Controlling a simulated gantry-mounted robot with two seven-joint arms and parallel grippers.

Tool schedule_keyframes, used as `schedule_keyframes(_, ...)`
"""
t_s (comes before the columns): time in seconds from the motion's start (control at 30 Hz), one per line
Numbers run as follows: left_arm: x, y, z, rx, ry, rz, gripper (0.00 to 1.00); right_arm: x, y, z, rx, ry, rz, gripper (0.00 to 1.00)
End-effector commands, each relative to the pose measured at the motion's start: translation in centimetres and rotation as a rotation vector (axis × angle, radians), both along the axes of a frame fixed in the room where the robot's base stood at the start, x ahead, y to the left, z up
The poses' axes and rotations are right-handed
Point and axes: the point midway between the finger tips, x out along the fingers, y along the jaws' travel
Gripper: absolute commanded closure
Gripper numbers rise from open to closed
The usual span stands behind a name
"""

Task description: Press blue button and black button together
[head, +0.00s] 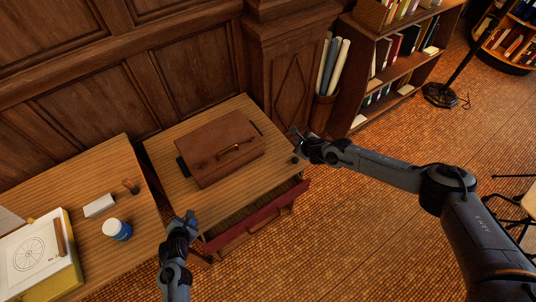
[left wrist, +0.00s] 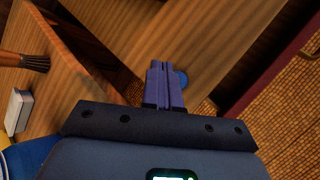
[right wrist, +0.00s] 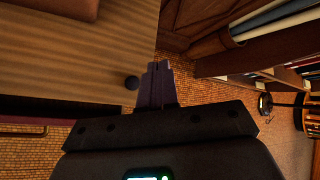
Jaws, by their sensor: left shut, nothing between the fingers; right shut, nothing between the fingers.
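The blue button (left wrist: 181,78) shows in the left wrist view on the small wooden table, partly covered by my left fingers. I cannot make it out in the head view. My left gripper (head: 190,214) is shut and empty near the table's front left corner; its fingers (left wrist: 164,64) overlap the button in the left wrist view, contact unclear. The black button (head: 294,160) is at the table's right edge and shows whole in the right wrist view (right wrist: 132,82). My right gripper (head: 297,132) is shut and empty, just beside it, apparently apart.
A brown case (head: 205,160) lies on the small table, above an open drawer with a red front (head: 262,222). A desk at left holds a blue jar (head: 117,230), a white block (head: 99,205) and a book (head: 40,255). A bookshelf (head: 368,95) stands behind right.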

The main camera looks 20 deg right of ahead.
Motion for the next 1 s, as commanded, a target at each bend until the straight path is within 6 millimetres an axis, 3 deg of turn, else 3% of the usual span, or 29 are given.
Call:
schedule_keyframes(0.03,0.0,0.0,1.0,-0.001,0.000,0.001,1.00,0.0,0.0,1.1,0.000,0.000,0.000,1.00)
schedule_keyframes(0.2,0.0,0.0,1.8,0.001,0.001,0.001,1.00,0.0,0.0,1.9,0.000,0.000,0.000,1.00)
schedule_keyframes(0.7,-0.1,0.0,1.7,0.000,0.001,0.000,1.00,-0.1,0.0,1.7,0.000,0.003,0.000,1.00)
schedule_keyframes(0.87,-0.9,0.0,0.9,0.001,0.016,0.000,1.00,-2.0,0.1,-0.6,0.000,0.040,0.001,1.00)
schedule_keyframes(1.0,-2.8,0.5,-0.8,0.009,0.048,-0.001,1.00,-6.1,1.5,-5.5,0.014,0.119,0.013,1.00)
